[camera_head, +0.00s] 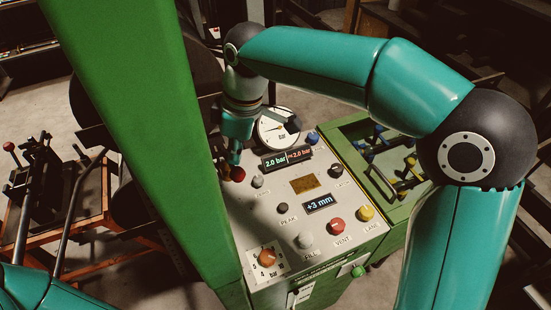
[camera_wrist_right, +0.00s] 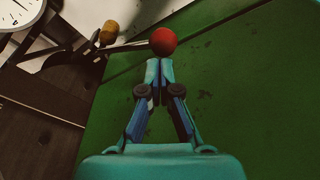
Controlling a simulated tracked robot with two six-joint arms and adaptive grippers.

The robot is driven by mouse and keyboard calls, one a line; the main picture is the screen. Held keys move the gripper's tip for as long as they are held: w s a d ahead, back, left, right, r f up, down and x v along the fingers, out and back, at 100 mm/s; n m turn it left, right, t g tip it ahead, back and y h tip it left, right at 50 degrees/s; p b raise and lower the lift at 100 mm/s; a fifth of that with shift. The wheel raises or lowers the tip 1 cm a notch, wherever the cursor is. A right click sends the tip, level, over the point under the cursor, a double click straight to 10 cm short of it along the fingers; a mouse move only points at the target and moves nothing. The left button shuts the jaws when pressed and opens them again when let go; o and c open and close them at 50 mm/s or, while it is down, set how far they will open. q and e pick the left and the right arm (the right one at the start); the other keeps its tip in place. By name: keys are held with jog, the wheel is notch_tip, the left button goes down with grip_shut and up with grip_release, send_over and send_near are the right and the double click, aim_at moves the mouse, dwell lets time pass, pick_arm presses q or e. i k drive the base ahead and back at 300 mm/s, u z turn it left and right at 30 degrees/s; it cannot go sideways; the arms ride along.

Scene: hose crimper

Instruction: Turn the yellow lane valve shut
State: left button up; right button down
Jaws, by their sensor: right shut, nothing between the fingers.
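The yellow knob (camera_head: 366,213) sits at the right of the panel's lower row, by the label LANE. Its exact turn position is too small to read. My right gripper (camera_head: 235,158) is shut and empty at the panel's far left, well away from the yellow knob. Its closed tips (camera_wrist_right: 160,62) point at a red ball knob (camera_wrist_right: 163,41), close to it; whether they touch I cannot tell. The red ball also shows in the head view (camera_head: 238,174). My left arm shows only at the lower left corner, its gripper out of view.
The panel (camera_head: 270,215) carries a red VENT knob (camera_head: 336,226), an orange dial (camera_head: 267,257), a round gauge (camera_head: 278,128) and displays reading 2.0 bar and +3 mm. A green post (camera_head: 150,130) rises close left of my right gripper. A green-framed tray (camera_head: 350,135) lies right.

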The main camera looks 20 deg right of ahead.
aim_at(366, 212)
jog(key=k, duration=1)
